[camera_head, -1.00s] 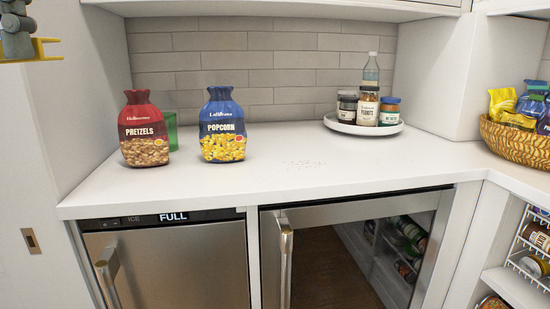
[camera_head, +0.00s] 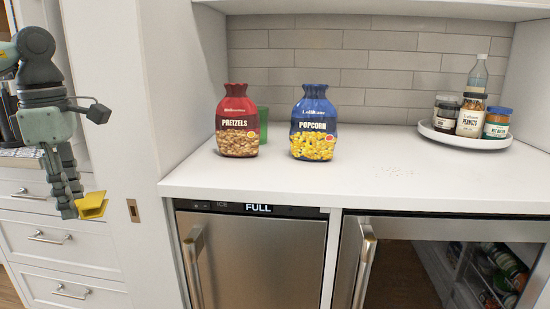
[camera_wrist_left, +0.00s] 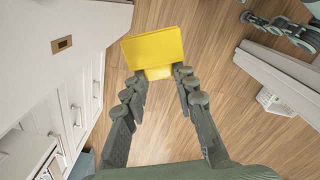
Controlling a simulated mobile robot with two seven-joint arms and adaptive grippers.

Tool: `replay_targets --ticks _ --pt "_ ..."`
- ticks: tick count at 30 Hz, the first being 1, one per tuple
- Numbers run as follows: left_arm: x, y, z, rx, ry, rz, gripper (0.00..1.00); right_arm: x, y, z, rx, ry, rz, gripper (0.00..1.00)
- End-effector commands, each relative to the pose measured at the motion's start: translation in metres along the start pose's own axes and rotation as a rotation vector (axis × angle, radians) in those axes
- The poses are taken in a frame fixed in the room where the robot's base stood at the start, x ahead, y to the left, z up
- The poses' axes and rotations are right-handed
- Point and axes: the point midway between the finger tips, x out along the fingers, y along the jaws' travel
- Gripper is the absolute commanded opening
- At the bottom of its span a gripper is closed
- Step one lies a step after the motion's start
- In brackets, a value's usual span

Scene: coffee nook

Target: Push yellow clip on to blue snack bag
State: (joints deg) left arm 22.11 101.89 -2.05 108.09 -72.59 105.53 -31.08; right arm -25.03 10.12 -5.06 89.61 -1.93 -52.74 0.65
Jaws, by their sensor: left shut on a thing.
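The blue popcorn bag (camera_head: 314,124) stands upright on the white counter, right of the red pretzels bag. The yellow clip (camera_head: 92,205) is at the tips of my left gripper (camera_head: 74,208), left of the counter and well apart from the bag. In the left wrist view my left gripper (camera_wrist_left: 160,82) is shut on the yellow clip (camera_wrist_left: 153,47), with the clip's wide part beyond the fingertips and wood floor below.
The red pretzels bag (camera_head: 237,122) stands beside a green container (camera_head: 263,124). A round white tray (camera_head: 464,139) with jars and a bottle is at the right. A white cabinet panel (camera_head: 150,120) stands between my gripper and the counter (camera_head: 370,180). The counter's middle is clear.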

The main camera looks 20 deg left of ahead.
Motion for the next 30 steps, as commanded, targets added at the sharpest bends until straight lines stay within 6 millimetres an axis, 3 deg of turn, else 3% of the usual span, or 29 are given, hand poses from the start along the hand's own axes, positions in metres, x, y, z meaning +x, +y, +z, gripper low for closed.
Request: replay_targets --ticks 8,12,18,24,30 --pt "0.065 0.001 0.029 0.34 -0.004 0.001 0.15 0.0 0.0 0.0 0.0 0.0 0.0 0.4" --pt "0.113 -0.007 0.068 0.659 -0.008 0.001 0.15 0.0 0.0 0.0 0.0 -0.001 0.0 0.4" --pt "0.162 -0.028 0.135 1.14 -0.006 0.004 0.15 0.0 0.0 0.001 0.0 -0.002 0.0 0.4" --pt "0.19 -0.058 0.207 1.632 -0.004 0.006 0.15 0.0 0.0 0.003 -0.001 -0.004 0.0 0.4" --pt "0.202 -0.088 0.264 2.04 0.0 0.005 0.15 0.001 -0.001 0.005 -0.001 -0.007 -0.001 0.4"
